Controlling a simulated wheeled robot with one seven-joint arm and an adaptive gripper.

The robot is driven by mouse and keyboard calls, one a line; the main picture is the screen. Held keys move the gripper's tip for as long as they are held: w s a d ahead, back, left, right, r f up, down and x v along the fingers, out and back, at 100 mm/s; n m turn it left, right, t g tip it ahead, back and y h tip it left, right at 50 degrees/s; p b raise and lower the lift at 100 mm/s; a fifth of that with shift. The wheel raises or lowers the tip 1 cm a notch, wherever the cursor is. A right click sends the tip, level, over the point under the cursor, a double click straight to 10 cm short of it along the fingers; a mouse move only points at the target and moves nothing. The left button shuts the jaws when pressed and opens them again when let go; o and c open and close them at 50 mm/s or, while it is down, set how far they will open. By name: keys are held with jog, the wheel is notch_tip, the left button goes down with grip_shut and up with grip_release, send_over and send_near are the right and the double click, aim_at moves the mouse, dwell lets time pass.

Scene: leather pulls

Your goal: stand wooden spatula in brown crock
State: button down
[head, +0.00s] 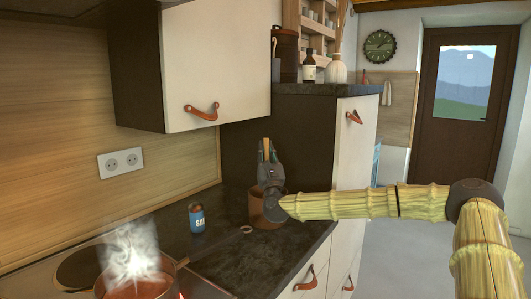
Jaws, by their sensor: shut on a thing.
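A brown crock (258,212) stands on the dark worktop near the corner, partly hidden behind the end of my arm. My gripper (268,153) is in front of and above the crock in the head view, its dark fingers pointing up in the picture. It is shut on the wooden spatula (266,144), of which only a short tan piece shows between the fingers. The rest of the spatula is hidden by my gripper. I cannot tell whether its lower end is inside the crock.
A blue salt tin (197,217) stands left of the crock. A steaming pan (135,287) with red contents sits on the hob at lower left, its handle reaching toward the crock. A tall cabinet (290,140) rises behind.

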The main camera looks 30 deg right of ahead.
jog(key=c, duration=1.3)
grip_release()
jog(key=shift+s+a+f, duration=0.15)
jog(key=shift+s+f, duration=0.25)
jog(key=s+a, duration=0.1)
jog(key=s, duration=0.3)
jog(key=s+a, duration=0.2)
jog(key=s, duration=0.2)
jog(key=s+a+f, duration=0.1)
jog(key=s+a, duration=0.1)
jog(key=s, duration=0.2)
jog(key=shift+s+a, duration=0.1)
jog(key=shift+s, duration=0.2)
jog(key=shift+r, duration=0.2)
jog(key=shift+r, duration=1.3)
